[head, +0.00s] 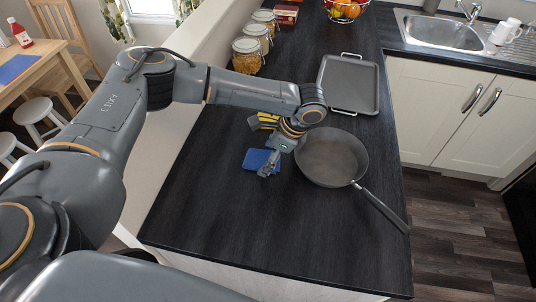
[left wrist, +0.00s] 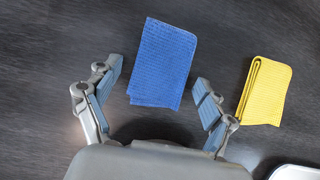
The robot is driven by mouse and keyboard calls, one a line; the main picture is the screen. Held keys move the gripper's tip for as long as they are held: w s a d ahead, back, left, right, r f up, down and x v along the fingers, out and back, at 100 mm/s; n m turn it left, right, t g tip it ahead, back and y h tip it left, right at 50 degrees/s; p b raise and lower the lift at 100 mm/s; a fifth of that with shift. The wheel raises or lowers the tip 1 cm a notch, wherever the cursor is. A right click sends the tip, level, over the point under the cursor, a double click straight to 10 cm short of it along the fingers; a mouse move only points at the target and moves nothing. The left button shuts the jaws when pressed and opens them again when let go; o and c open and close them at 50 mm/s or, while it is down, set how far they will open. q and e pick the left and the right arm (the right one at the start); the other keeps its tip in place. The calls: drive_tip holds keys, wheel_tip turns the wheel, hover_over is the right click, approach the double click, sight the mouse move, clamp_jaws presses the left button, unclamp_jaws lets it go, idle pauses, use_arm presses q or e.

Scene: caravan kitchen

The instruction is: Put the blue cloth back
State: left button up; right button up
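The folded blue cloth (head: 256,160) lies on the dark countertop. In the left wrist view the blue cloth (left wrist: 163,62) lies flat ahead of and partly between the fingers. My left gripper (head: 270,170) is low over the counter beside the cloth. In the left wrist view my left gripper (left wrist: 157,88) is open, with its fingers spread and nothing seen between their pads but counter and the cloth's near edge. My right gripper is not in view.
A folded yellow cloth (left wrist: 266,91) lies right of the blue one; yellow also shows behind my gripper (head: 265,119). A frying pan (head: 332,158) stands close on the right, its handle toward the front edge. A grey tray (head: 348,84) and glass jars (head: 247,56) stand further back. The front counter is clear.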

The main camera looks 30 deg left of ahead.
use_arm(q)
drive_tip(key=shift+r, duration=0.1)
drive_tip(key=b+v, duration=0.2)
drive_tip(key=v, duration=1)
